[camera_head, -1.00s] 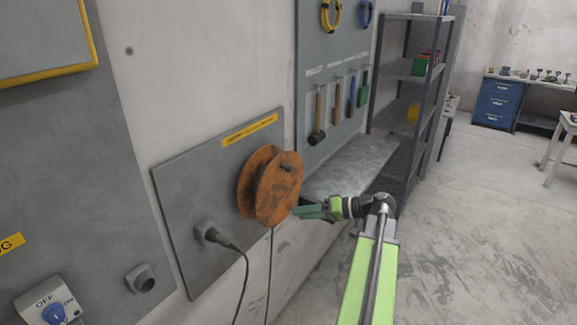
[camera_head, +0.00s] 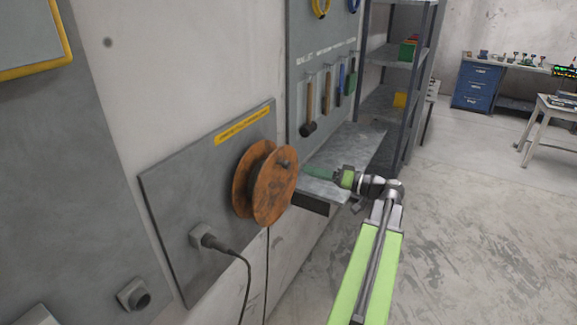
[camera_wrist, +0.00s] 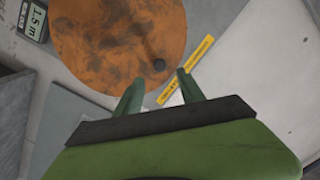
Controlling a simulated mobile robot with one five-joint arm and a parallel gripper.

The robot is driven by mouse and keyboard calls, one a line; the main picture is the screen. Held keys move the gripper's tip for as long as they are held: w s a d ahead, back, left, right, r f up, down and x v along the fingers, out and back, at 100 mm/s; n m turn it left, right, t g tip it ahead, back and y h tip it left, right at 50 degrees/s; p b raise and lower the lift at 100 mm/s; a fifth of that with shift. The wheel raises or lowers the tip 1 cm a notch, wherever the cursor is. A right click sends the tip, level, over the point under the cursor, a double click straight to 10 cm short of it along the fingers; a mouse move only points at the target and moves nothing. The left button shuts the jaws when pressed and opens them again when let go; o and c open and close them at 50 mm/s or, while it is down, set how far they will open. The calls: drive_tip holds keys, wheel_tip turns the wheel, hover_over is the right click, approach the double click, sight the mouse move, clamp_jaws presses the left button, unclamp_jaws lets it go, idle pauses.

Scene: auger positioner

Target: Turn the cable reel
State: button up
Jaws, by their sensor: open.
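The orange, rust-stained cable reel (camera_head: 274,186) is mounted on a grey wall panel (camera_head: 196,176). A small dark handle knob (camera_head: 283,163) stands out near the upper part of its front disc. My gripper (camera_head: 306,171) is just right of the reel, at about the knob's height, with its green fingers pointing at it. In the wrist view the reel (camera_wrist: 115,40) fills the upper left, and the knob (camera_wrist: 159,65) shows near its lower right edge. My gripper (camera_wrist: 158,85) is open, and the knob appears between and beyond its fingertips, not gripped.
A grey ledge (camera_head: 345,160) lies behind and below my gripper, under a tool board with hanging hammers (camera_head: 308,120). A plug with a black cable (camera_head: 203,237) sits on the panel below the reel. A shelf rack (camera_head: 418,70) stands further back. Open floor lies right.

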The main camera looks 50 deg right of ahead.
sight(289, 165)
drive_tip(key=x, duration=0.9)
drive_tip(key=shift+w+f, duration=0.1)
clamp_jaws()
idle(1.0)
